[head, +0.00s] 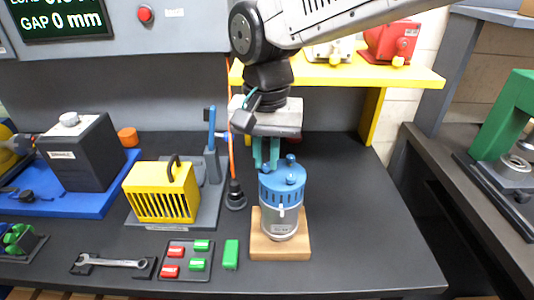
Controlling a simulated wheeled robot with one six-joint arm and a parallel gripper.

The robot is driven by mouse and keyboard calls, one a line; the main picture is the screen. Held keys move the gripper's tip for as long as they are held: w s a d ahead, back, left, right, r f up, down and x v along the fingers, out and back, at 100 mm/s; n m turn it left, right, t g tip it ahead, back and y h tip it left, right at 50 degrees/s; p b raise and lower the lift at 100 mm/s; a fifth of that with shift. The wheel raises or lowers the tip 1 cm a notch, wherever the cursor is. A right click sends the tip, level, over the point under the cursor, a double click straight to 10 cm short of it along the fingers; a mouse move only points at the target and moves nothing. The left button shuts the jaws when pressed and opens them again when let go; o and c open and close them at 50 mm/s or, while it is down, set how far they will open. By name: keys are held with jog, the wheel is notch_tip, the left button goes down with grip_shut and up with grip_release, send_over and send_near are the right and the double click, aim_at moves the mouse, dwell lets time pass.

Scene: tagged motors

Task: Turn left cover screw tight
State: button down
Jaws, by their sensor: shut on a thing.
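A motor stands upright on a wooden block (296,248) in the head view. It has a silver body (279,218) and a blue slotted cover (283,184). Blue knob-like screws show on the cover's top, one at the back right (291,158) and one towards the front (290,181). My gripper (266,167) points straight down over the left part of the cover. Its teal fingers are shut on the left cover screw, which they mostly hide. The screw's seating on the cover is too small to tell.
A yellow slotted box (164,196) and a grey stand with a blue upright (211,130) are left of the motor. A hanging black tool (235,195) is close by. A tray of red and green pieces (187,272) lies in front. The right bench top (365,215) is clear.

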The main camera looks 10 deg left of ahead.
aim_at(266, 166)
jog(key=m, duration=0.3)
jog(key=shift+r+m, duration=0.15)
jog(key=shift+m, duration=2.25)
jog(key=c, duration=1.4)
grip_release()
notch_tip(266, 166, up, 8)
jog(key=shift+f, duration=0.2)
